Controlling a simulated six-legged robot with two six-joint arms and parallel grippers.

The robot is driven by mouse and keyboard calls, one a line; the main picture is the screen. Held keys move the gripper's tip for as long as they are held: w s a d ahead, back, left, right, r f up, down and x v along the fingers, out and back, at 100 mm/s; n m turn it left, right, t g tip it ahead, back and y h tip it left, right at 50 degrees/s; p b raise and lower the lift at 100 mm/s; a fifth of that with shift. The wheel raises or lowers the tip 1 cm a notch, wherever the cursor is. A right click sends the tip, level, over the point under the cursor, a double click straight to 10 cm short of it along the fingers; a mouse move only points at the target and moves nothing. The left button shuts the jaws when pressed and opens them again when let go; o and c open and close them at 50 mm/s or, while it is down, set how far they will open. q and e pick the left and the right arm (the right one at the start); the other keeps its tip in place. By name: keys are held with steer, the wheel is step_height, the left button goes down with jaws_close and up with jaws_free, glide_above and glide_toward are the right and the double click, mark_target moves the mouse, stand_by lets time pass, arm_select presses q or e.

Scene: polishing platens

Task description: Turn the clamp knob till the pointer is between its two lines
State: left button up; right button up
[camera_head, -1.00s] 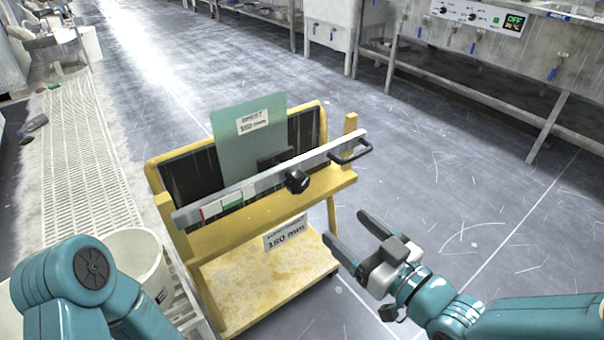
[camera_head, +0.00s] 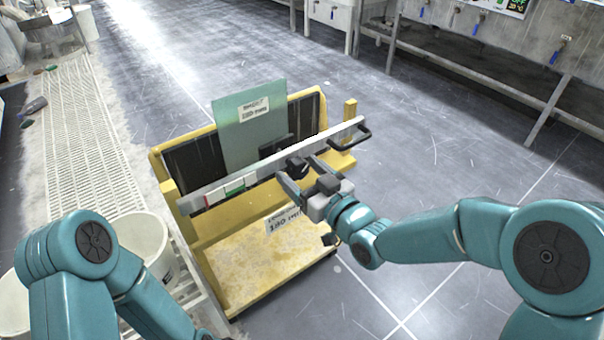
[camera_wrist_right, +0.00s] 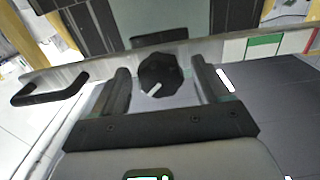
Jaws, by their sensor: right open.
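The black clamp knob (camera_head: 297,167) sits on the front of a pale bar (camera_head: 265,167) across a yellow cart. In the right wrist view the faceted knob (camera_wrist_right: 160,72) shows a short white mark near its lower edge, tilted a little. I cannot make out the two lines. My right gripper (camera_head: 299,169) is open, its fingers on either side of the knob. In the right wrist view a gap shows between the knob and each finger of the gripper (camera_wrist_right: 160,80). My left arm is at the lower left; its gripper is out of view.
The bar carries a red, white and green strip (camera_head: 234,187) and a black handle (camera_head: 350,138) at its right end. A greenish plate (camera_head: 240,143) stands behind it. White buckets (camera_head: 143,241) stand left of the cart. Floor to the right is clear.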

steer(key=shift+w, duration=0.1)
steer(key=c, duration=1)
steer(key=shift+m, duration=0.4)
steer(key=shift+a+f+m+b, duration=0.1)
steer(key=shift+m+b, duration=0.35)
steer(key=shift+m, duration=0.15)
steer(key=shift+m+b, duration=0.35)
steer(key=shift+m, duration=0.85)
steer(key=m, duration=0.4)
steer(key=shift+m+b, duration=0.35)
steer(key=shift+m, duration=0.05)
